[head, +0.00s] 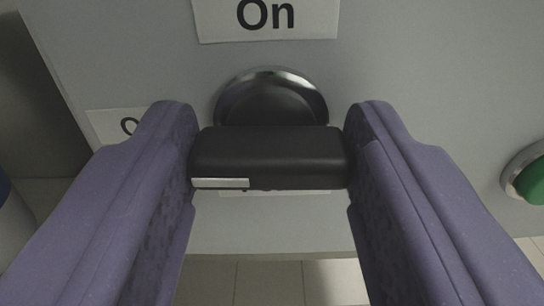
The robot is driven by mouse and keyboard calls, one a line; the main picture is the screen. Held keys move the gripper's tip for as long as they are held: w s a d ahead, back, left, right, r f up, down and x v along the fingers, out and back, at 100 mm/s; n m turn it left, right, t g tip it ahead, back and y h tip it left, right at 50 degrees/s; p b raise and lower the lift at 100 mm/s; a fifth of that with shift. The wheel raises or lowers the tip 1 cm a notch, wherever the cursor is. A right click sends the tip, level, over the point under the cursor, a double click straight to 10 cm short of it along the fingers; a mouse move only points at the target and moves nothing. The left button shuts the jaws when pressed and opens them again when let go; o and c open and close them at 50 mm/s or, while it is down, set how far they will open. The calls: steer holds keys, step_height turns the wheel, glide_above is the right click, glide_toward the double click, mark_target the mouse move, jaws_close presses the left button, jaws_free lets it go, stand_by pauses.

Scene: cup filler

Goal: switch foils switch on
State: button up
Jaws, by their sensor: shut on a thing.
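The foils switch is a black handle (270,158) on a round, metal-rimmed base (271,92) on a grey panel (400,80). A white bar marks the lower left of the handle. An "On" label (266,18) sits above the base. My gripper (270,145) has its purple fingers on the left and right ends of the handle and is shut on it. The handle lies across between the fingers. Another label below the handle is mostly hidden behind it.
A partly hidden label (112,124) sits left of the switch, behind my left finger. A green button (530,182) in a metal ring is at the right edge. A dark blue and pale object (8,215) shows at the left edge. Tiled floor (270,283) shows below the panel.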

steer(key=m+b, duration=0.2)
steer(key=m, duration=0.1)
steer(key=m+b, duration=0.1)
steer(key=shift+d+f+m, duration=0.1)
steer(key=shift+f+m, duration=0.15)
steer(key=shift+m, duration=0.05)
steer(key=m+b, duration=0.3)
steer(key=m, duration=0.1)
steer(key=shift+b, duration=0.3)
steer(key=m+b, duration=0.3)
steer(key=m, duration=0.2)
steer(key=shift+d+f, duration=0.1)
steer(key=shift+m+b, duration=1.3)
steer(key=shift+m, duration=0.6)
steer(key=shift+s, duration=0.1)
steer(key=o, duration=1)
steer(key=shift+o, duration=0.2)
